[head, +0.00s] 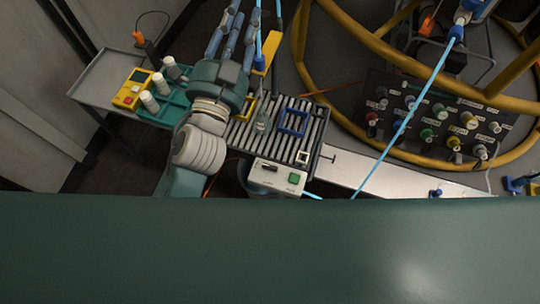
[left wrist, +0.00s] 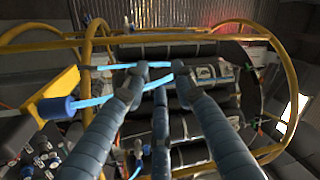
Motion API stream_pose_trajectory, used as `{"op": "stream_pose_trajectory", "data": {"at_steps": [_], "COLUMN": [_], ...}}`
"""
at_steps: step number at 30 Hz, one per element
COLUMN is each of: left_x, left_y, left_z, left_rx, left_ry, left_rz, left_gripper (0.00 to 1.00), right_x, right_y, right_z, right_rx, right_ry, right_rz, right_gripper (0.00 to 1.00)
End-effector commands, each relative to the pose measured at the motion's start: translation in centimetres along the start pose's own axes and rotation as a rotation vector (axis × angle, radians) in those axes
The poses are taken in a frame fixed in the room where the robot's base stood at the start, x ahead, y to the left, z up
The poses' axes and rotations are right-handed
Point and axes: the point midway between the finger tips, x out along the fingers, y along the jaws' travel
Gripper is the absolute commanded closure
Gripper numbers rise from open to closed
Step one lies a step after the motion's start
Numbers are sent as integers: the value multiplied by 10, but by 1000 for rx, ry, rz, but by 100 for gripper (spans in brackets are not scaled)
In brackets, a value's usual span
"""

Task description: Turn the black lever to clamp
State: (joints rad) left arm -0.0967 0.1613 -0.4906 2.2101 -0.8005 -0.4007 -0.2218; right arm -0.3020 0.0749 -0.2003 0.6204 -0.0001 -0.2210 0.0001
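I cannot make out the black lever for certain in either view. A small black part (head: 268,168) shows on a white control box (head: 262,182) beside a green button (head: 294,178). My left gripper (head: 236,22) reaches away past the roller conveyor, with its long blue-grey fingers extended and spaced apart. In the left wrist view its fingers (left wrist: 160,72) point ahead towards yellow tubing. Light-blue lines cross by the fingertips; I cannot tell whether they touch. I see nothing held between the fingers. My right gripper is not in view.
A roller conveyor (head: 317,147) lies right of my left arm, with a blue frame (head: 293,122) on it. A grey tray table (head: 92,84) stands left. A black panel (head: 383,79) with several knobs and yellow tubular rails (head: 301,55) are at right. Light-blue lines hang across the area.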

Motion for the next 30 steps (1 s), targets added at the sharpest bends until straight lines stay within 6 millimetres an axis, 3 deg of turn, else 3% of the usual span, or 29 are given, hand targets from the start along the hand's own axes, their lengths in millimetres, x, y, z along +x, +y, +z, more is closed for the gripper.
{"op": "stream_pose_trajectory", "data": {"at_steps": [1, 3, 5, 6, 8, 9, 10, 12, 14, 15, 17, 18, 20, 21, 25, 27, 30], "left_x": [9, 4, -13, -30, -62, -86, -104, -143, -170, -183, -194, -196, -194, -189, -176, -171, -170], "left_y": [-9, -7, 9, 27, 63, 93, 116, 174, 222, 249, 279, 291, 296, 294, 275, 266, 264], "left_z": [-54, -130, -190, -225, -263, -279, -285, -278, -250, -221, -167, -129, -73, -42, 28, 47, 59], "left_rx": [121, 308, 479, 596, 775, 897, 987, 1203, 1387, 1508, 1679, 1782, 1912, -1917, -1750, -1703, -1675], "left_ry": [171, 421, 642, 791, 1018, 1168, 1282, 1546, 1773, 1919, 2127, 2251, 2410, -2411, -2203, -2146, -2116], "left_rz": [-57, -129, -182, -211, -242, -255, -259, -247, -207, -162, -66, 14, 154, -241, -427, -479, -511], "left_gripper": [73, 73, 73, 73, 73, 73, 73, 73, 73, 73, 73, 73, 73, 73, 73, 73, 73], "right_x": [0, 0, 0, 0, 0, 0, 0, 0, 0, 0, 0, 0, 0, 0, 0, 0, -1], "right_y": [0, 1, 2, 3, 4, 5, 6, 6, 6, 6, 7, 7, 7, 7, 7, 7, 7], "right_z": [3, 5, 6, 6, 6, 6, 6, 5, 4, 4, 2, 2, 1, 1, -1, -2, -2], "right_rx": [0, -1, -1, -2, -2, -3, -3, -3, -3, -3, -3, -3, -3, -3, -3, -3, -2], "right_ry": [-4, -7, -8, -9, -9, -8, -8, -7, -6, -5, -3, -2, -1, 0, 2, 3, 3], "right_rz": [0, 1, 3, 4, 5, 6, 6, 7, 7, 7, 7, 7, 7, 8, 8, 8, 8], "right_gripper": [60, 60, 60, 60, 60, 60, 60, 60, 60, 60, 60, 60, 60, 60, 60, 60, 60]}}
